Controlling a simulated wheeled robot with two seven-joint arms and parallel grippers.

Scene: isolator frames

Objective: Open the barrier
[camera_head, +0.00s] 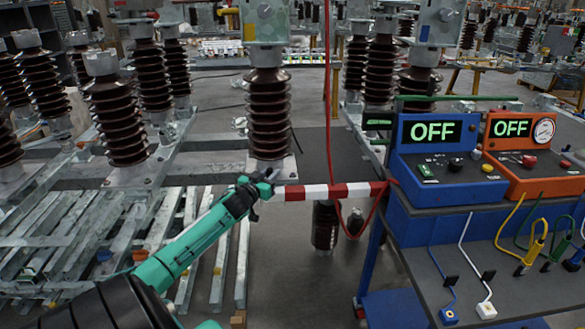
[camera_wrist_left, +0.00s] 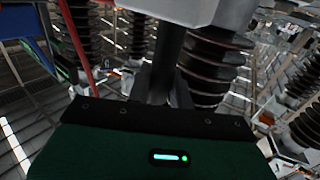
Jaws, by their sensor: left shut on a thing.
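The barrier (camera_head: 330,191) is a red and white striped bar. It lies level across the gap between the insulator stand on the left and the blue cart on the right. My left gripper (camera_head: 262,189) is at the bar's left end, shut on it. My green left arm reaches up to it from the lower left. In the left wrist view the dark fingers (camera_wrist_left: 158,84) show above the green gripper body, but the striped bar cannot be made out there. My right gripper is not in view.
A blue cart (camera_head: 400,215) at the right carries a blue box (camera_head: 445,165) and an orange box (camera_head: 525,165), both reading OFF. A red cable (camera_head: 328,100) hangs by the barrier. Tall brown insulators (camera_head: 268,120) stand behind. Metal frames (camera_head: 70,235) cover the left floor.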

